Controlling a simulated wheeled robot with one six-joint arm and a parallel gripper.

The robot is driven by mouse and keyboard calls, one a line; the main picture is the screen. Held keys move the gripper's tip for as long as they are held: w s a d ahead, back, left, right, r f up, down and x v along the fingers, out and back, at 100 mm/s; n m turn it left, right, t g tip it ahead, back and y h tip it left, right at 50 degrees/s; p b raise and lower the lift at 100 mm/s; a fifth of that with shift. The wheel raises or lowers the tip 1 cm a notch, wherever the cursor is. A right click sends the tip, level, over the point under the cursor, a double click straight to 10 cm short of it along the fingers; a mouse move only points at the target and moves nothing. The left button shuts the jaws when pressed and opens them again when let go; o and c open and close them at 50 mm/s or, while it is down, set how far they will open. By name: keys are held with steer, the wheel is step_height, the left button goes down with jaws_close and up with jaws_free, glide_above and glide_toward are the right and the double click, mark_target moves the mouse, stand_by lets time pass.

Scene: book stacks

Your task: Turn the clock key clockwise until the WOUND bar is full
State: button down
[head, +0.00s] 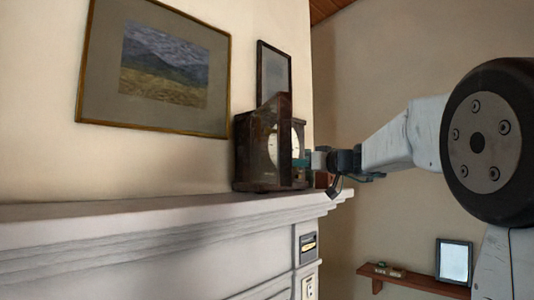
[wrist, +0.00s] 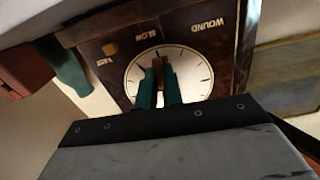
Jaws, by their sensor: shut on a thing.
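The clock (head: 256,152) is a dark brown case standing on the mantel, with its pale dial partly hidden behind a dark upright panel. My gripper (head: 303,162) reaches it from the right at dial height. In the wrist view the white dial (wrist: 195,77) with dark tick marks appears turned over. The two teal fingers of my gripper (wrist: 158,76) are shut on the brownish key (wrist: 166,70) at the dial's middle. The word WOUND (wrist: 207,24) shows on the case; how full its bar is cannot be made out. A small round knob (wrist: 110,49) sits near the SLOW lettering.
The white mantel (head: 150,212) runs below the clock. A framed landscape (head: 155,70) and a narrow dark frame (head: 273,72) hang behind. A reddish-brown block (wrist: 22,68) is close beside the clock. A low shelf (head: 415,282) with a pale-faced frame (head: 454,262) is at lower right.

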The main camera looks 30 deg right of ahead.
steer(key=m, duration=0.3)
steer(key=shift+m, duration=0.4)
steer(key=shift+m, duration=1.9)
steer(key=shift+w, duration=0.1)
steer(key=m, duration=0.4)
steer(key=shift+f, duration=0.1)
